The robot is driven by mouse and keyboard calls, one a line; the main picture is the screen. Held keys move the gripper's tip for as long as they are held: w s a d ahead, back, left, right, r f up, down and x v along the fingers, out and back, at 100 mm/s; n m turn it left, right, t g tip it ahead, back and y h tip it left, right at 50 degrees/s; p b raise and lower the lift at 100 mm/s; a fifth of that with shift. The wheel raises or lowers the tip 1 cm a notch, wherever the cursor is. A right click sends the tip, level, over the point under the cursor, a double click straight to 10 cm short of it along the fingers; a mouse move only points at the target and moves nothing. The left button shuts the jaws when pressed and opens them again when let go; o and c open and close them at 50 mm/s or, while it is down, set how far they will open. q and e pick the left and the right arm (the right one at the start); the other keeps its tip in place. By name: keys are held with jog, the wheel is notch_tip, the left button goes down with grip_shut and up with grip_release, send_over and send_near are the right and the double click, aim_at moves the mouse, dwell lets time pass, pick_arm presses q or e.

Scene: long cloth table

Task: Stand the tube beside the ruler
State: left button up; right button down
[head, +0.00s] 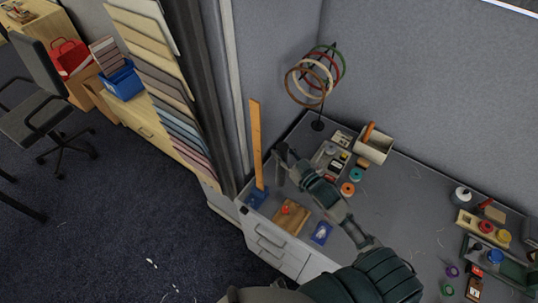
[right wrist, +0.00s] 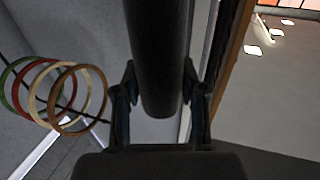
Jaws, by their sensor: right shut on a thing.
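The ruler (head: 256,140) is a tall orange-brown strip standing upright in a blue base (head: 257,197) at the table's left end. My right gripper (head: 291,165) is just right of the ruler, apart from it in the head view. It is shut on the tube (head: 280,177), a dark cylinder. In the right wrist view the tube (right wrist: 158,55) sits between the two fingers (right wrist: 160,95), and a brown strip that looks like the ruler (right wrist: 233,60) runs along its right. I cannot tell how far the tube's lower end is above the table. My left gripper is not in view.
A ring stand (head: 318,124), a tray of small items (head: 328,157) and a cream box (head: 374,147) stand behind. Mid-table has some bare surface.

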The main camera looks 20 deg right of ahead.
jog(key=w+a, duration=0.4)
jog(key=w, duration=0.1)
notch_tip(320, 180, down, 7)
jog(key=p, duration=0.1)
jog(key=shift+d, duration=0.35)
jog(key=c, duration=0.9)
grip_release()
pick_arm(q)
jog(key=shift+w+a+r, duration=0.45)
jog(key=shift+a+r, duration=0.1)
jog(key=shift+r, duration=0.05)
pick_arm(e)
jog(key=shift+d, duration=0.1)
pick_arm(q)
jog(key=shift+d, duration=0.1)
pick_arm(e)
jog(key=shift+d, duration=0.1)
